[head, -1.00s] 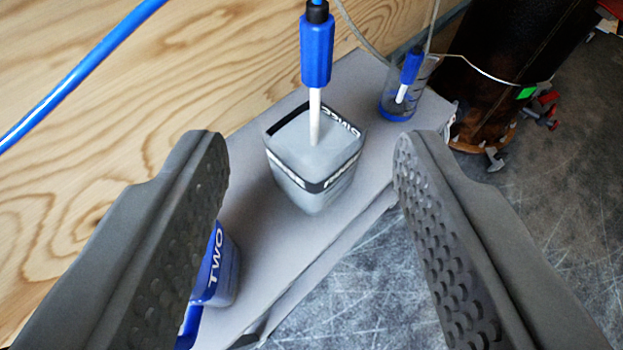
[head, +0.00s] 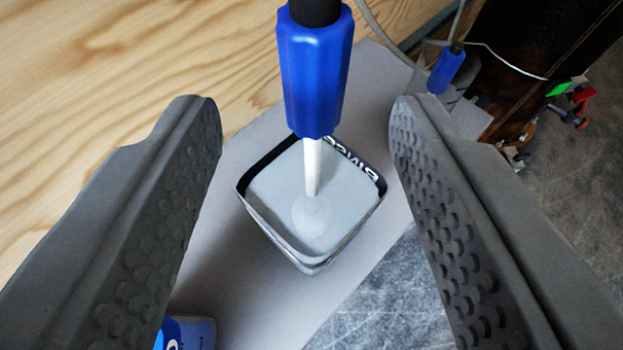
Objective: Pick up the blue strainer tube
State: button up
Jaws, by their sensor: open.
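The blue strainer tube (head: 314,80) stands upright in the upper middle of the head view. It has a black top and a thin white stem below. The stem's lower end meets the grey surface inside a square container (head: 275,200) with a dark rim and white lettering. My gripper (head: 305,110) is open, with one textured finger to the left of the tube and the other to its right. There is clear space between each finger and the tube, and I see no contact.
The container stands on a grey shelf (head: 240,300) beside a wood-grain panel (head: 90,80). A second blue-handled tube (head: 447,70) is behind the right finger. A blue container (head: 190,333) is at the lower left. Red clamp-like parts (head: 573,105) lie at the right.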

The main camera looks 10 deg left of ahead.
aim_at(314, 96)
jog(key=shift+x, duration=3.1)
jog(key=shift+d, duration=0.15)
grip_shut()
